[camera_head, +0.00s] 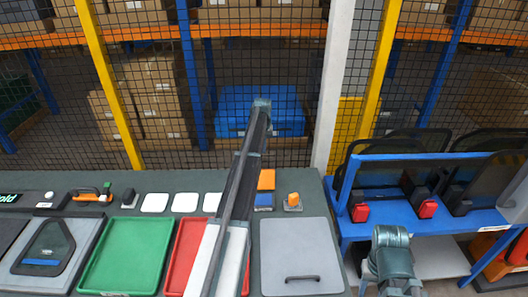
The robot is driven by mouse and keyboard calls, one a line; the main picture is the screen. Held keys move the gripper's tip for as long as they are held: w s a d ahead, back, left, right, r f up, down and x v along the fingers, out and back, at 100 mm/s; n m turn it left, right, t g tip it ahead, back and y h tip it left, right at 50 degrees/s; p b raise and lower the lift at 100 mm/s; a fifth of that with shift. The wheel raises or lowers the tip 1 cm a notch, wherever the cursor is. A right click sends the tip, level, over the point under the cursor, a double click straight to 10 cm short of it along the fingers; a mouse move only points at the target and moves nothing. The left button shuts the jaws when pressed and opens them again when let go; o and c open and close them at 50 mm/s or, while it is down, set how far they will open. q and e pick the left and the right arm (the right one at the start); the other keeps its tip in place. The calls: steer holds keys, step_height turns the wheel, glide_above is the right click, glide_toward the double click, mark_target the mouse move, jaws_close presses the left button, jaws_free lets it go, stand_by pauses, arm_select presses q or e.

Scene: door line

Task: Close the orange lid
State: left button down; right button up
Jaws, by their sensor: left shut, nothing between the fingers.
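A small orange panel (266,179), which looks like the orange lid, stands raised over a small blue box (264,200) at the back of the dark bench. My left arm crosses the middle of the view and partly covers the bench just left of the box. My left gripper (262,104) is at the far end of that arm, small and seen in front of the mesh fence. It is shut and empty, apart from the lid and above it in the picture. My right gripper does not show; a teal part of my right arm is at the bottom right.
An orange knob-like piece on a grey base (292,202) stands just right of the box. A grey panel with a handle (302,250) is in front. Green (128,255) and red (184,255) trays lie left. A blue stand (440,212) is at right.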

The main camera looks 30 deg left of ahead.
mark_target(263, 178)
arm_select(q)
step_height(263, 178, down, 9)
steer(key=b, duration=0.8)
steer(key=shift+s+d+r+p, duration=0.35)
steer(key=shift+s+r, duration=0.05)
steer(key=shift+s, duration=0.25)
steer(key=shift+s+d+r+p, duration=0.35)
steer(key=shift+s+r, duration=0.05)
steer(key=shift+s, duration=0.2)
steer(key=shift+s, duration=0.1)
